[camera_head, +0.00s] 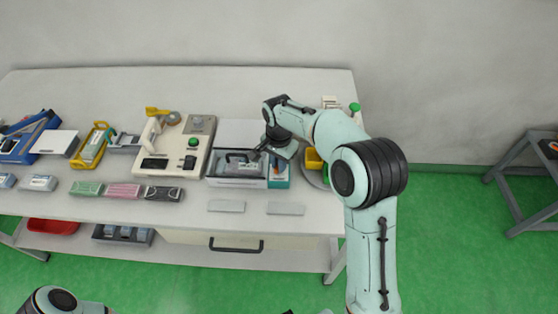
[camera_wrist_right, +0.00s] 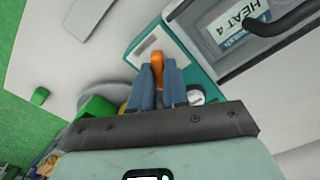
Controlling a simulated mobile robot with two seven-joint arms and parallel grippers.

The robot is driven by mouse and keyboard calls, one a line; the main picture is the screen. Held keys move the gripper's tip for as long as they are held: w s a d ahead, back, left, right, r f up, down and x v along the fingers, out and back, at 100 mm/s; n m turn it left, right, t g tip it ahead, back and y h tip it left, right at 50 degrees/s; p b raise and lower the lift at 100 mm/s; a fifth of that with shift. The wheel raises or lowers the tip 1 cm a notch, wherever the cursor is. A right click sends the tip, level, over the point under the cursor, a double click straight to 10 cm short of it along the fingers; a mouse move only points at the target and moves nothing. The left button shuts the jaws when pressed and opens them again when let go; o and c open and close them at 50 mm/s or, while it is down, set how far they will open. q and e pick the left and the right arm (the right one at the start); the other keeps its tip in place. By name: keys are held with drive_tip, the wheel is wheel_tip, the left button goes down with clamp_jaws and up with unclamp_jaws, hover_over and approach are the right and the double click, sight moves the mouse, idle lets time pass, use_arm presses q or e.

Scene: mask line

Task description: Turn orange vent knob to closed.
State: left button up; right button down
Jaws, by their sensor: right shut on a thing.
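The orange vent knob (camera_wrist_right: 157,57) is in the right wrist view, on a teal-edged panel (camera_wrist_right: 199,62) beside the grey heat-sealer unit. The blue-grey fingers of my right gripper (camera_wrist_right: 158,84) stand on either side of the knob and are shut on it. The fingers hide the knob's lower part, and I cannot read its setting. In the head view my right gripper (camera_head: 277,161) reaches down over the teal panel (camera_head: 279,183) at the right of the sealer (camera_head: 238,183). Of my left arm, only a link shows at the bottom left; its gripper is not visible.
A white round knob (camera_wrist_right: 196,95) sits close to the right finger. A black handle (camera_wrist_right: 285,17) is on the sealer. A cream machine with a green button (camera_head: 193,142) stands to its left. Two pale flat pieces (camera_head: 286,208) lie in front on the table (camera_head: 310,220).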

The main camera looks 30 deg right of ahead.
drive_tip(key=m+p, duration=0.1)
drive_tip(key=m, duration=0.5)
drive_tip(key=shift+r, duration=0.1)
use_arm(q)
drive_tip(key=w+r+p, duration=0.1)
drive_tip(key=w+r, duration=0.1)
drive_tip(key=r, duration=0.1)
drive_tip(key=shift+w, duration=0.15)
use_arm(e)
drive_tip(key=m, duration=0.5)
drive_tip(key=shift+m, duration=0.4)
drive_tip(key=c, duration=1.1)
unclamp_jaws()
use_arm(q)
drive_tip(key=shift+w+r+p, duration=0.85)
drive_tip(key=shift+w+r, duration=0.15)
drive_tip(key=shift+r, duration=0.05)
use_arm(e)
wheel_tip(320, 180, up, 13)
drive_tip(key=shift+r, duration=0.15)
